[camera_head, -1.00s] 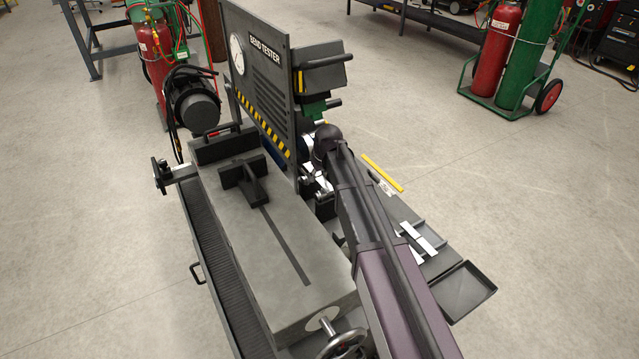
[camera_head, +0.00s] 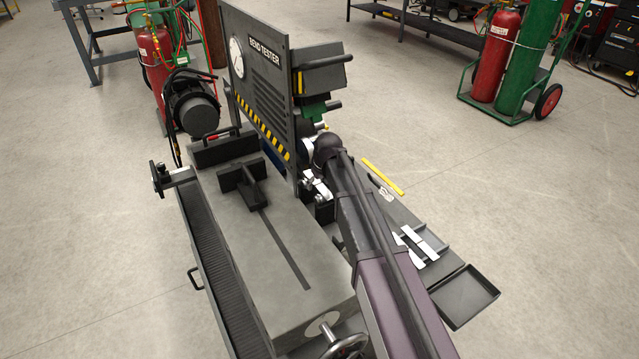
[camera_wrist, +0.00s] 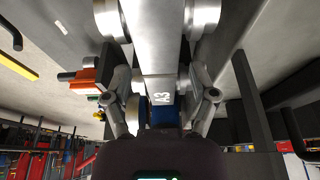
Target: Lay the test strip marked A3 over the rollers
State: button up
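The test strip marked A3 (camera_wrist: 160,60) is a pale metal bar running up the middle of the wrist view. Its mark faces the camera near its lower end. It appears to lie across the rollers: silver roller ends (camera_wrist: 204,16) show on both sides of it, though contact underneath is hidden. My gripper (camera_wrist: 159,76) is around the strip's near end, one finger on each side, with gaps between fingers and strip, so it looks open. In the head view, my gripper (camera_head: 317,186) is low beside the bend tester (camera_head: 265,95), and my arm hides the strip and rollers.
Other pale strips (camera_head: 420,242) lie on the dark rack to the right, beside an empty black tray (camera_head: 465,297). A yellow bar (camera_head: 383,176) lies behind them. The grey machine bed (camera_head: 250,265) with its handwheel (camera_head: 345,345) is left of my arm. Open floor lies right.

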jog(key=shift+r, duration=0.15)
jog(key=p+v, duration=1.1)
jog(key=v, duration=0.1)
jog(key=shift+p, duration=0.35)
dwell(0.4)
dwell(0.6)
jog(key=s+d+m+g+h, duration=0.2)
jog(key=s+d+m, duration=0.4)
jog(key=s+d, duration=1.5)
jog(key=shift+s+f+m+g, duration=0.4)
jog(key=shift+s+f, duration=0.05)
jog(key=shift+s, duration=0.65)
jog(key=shift+d, duration=0.1)
